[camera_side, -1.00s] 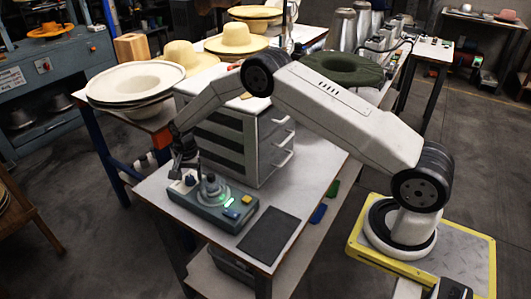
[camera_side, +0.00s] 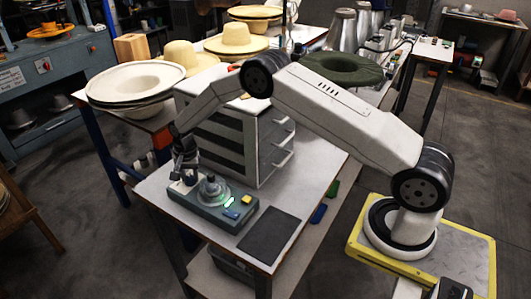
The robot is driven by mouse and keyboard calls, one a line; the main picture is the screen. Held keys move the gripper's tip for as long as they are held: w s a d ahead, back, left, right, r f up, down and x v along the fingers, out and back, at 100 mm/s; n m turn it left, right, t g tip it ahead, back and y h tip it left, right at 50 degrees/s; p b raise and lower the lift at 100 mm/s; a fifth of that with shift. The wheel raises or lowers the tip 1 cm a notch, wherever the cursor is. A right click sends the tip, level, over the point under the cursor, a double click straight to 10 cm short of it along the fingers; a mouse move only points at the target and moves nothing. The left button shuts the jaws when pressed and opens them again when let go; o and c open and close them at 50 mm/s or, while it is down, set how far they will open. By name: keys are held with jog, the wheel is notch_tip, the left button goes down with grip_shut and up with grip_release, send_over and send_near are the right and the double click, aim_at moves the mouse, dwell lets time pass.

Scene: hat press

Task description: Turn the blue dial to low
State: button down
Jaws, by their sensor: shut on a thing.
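A grey-green control box (camera_side: 203,208) sits on the white table near its left front edge. The blue dial (camera_side: 190,181) is at the box's left end, on a pale plate. My gripper (camera_side: 185,178) points down over it and is shut on the dial. The fingers hide most of the dial, so its pointer and setting cannot be read.
Right of the dial the box carries a round grey knob (camera_side: 211,188), a green light (camera_side: 228,203), a blue button (camera_side: 232,214) and a yellow button (camera_side: 247,200). A white drawer cabinet (camera_side: 255,150) stands close behind. A dark mat (camera_side: 268,235) lies at front right.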

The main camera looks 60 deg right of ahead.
aim_at(189, 176)
jog(key=n, duration=0.3)
jog(key=shift+w+n, duration=0.1)
jog(key=shift+n, duration=0.3)
jog(key=n, duration=0.3)
jog(key=shift+a+n, duration=0.1)
jog(key=shift+n, duration=0.2)
jog(key=n, duration=0.6)
jog(key=shift+a, duration=0.1)
jog(key=shift+n, duration=0.3)
jog(key=shift+c, duration=1.6)
grip_release()
jog(key=shift+r, duration=0.1)
jog(key=shift+w+r, duration=0.1)
jog(key=shift+r, duration=3.75)
